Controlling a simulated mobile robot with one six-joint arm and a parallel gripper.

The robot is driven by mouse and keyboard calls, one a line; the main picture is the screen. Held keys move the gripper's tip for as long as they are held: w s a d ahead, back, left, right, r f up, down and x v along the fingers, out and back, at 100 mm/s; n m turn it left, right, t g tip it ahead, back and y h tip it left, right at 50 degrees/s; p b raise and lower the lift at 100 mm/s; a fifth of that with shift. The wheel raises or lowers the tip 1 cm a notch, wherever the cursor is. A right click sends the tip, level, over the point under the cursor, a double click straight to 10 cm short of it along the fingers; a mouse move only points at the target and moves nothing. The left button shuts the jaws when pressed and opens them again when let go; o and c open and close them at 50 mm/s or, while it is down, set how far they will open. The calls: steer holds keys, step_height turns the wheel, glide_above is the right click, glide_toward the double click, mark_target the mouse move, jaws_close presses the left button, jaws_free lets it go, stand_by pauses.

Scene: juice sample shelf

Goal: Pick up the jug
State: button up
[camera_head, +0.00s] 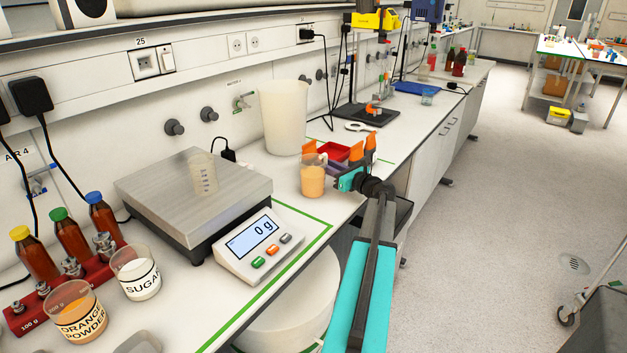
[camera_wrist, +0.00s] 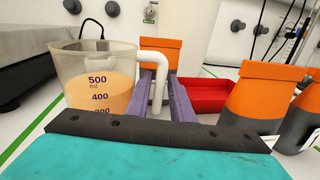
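The jug is a clear measuring jug (camera_head: 313,180) with orange liquid, standing upright on the bench near its front edge. In the wrist view the jug (camera_wrist: 88,75) is at the left, with printed volume marks and a white handle (camera_wrist: 158,72) pointing right. My gripper (camera_wrist: 160,88) has two purple fingers, one on each side of the handle's upright part. A small gap shows between the handle and the right finger, so the fingers look open around it. In the head view my gripper (camera_head: 340,172) is just right of the jug, its fingers partly hidden.
Orange-topped dark containers (camera_wrist: 265,92) and a red tray (camera_wrist: 207,95) stand close beyond and right of my gripper. A tall white vessel (camera_head: 283,118) stands behind the jug. A scale (camera_head: 195,195) with a beaker, its display reading 0 g, stands left. The aisle floor is clear.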

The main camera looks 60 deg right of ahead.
steer(key=shift+c, duration=0.3)
jaws_close()
steer(key=shift+r, duration=0.1)
stand_by(1.2)
